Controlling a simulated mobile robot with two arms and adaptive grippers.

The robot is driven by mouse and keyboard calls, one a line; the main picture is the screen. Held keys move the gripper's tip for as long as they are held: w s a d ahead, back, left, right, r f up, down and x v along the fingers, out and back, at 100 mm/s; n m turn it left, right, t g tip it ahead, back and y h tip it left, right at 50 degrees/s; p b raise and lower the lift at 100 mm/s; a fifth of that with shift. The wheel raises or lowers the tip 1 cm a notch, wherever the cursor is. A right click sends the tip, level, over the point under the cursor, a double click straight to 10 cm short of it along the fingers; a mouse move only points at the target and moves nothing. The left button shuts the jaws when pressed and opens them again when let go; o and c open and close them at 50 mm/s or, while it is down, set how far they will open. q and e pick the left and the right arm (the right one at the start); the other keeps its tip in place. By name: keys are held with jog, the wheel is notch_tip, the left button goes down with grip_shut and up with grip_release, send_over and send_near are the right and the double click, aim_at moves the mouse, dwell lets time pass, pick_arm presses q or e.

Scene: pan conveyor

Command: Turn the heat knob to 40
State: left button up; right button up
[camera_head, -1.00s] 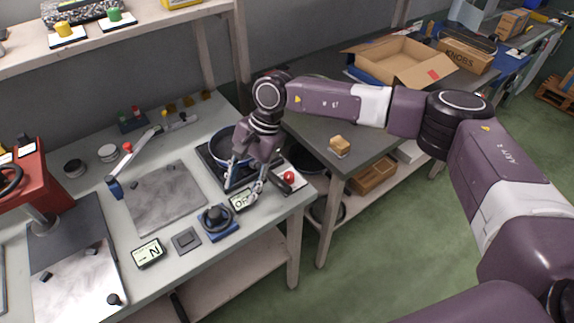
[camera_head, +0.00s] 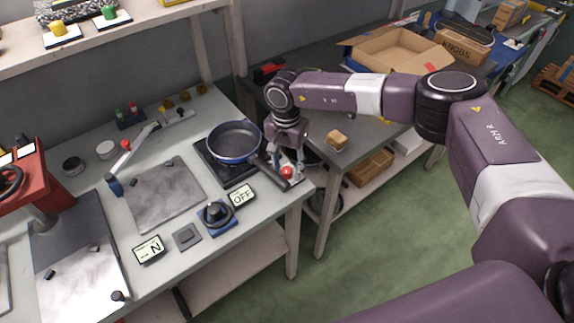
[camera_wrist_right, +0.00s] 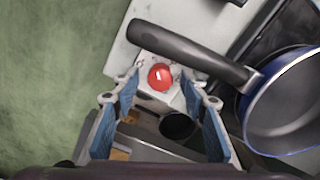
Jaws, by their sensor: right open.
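A black round knob on a blue base (camera_head: 217,213) sits near the front edge of the workbench. A small display reading OFF (camera_head: 242,195) lies just to its right. My right gripper (camera_head: 285,163) is open and points down above a red round button (camera_head: 287,172) at the bench's right corner, to the right of the knob. In the right wrist view the red button (camera_wrist_right: 160,77) shows between the open blue-padded fingers (camera_wrist_right: 160,98), with nothing held. Whether the fingers touch the button is unclear. My left gripper is out of view.
A blue-rimmed pan (camera_head: 236,142) sits on the black burner (camera_head: 213,166); its handle (camera_head: 274,172) extends close to my right gripper. Another display (camera_head: 149,249) and a grey square button (camera_head: 187,236) lie left of the knob. A second table (camera_head: 360,135) stands to the right.

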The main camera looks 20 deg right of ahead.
grip_shut()
dwell(0.3)
jog(key=shift+f+m+b, duration=0.15)
jog(key=shift+m+b, duration=0.8)
jog(key=shift+m, duration=0.25)
jog(key=m+b, duration=0.2)
jog(key=m, duration=0.1)
jog(key=shift+m, duration=0.3)
jog(key=m+b, duration=0.1)
jog(key=m, duration=0.2)
jog(key=shift+b, duration=0.35)
jog(key=shift+m+b, duration=0.4)
jog(key=shift+m, duration=0.9)
jog(key=shift+r, duration=0.2)
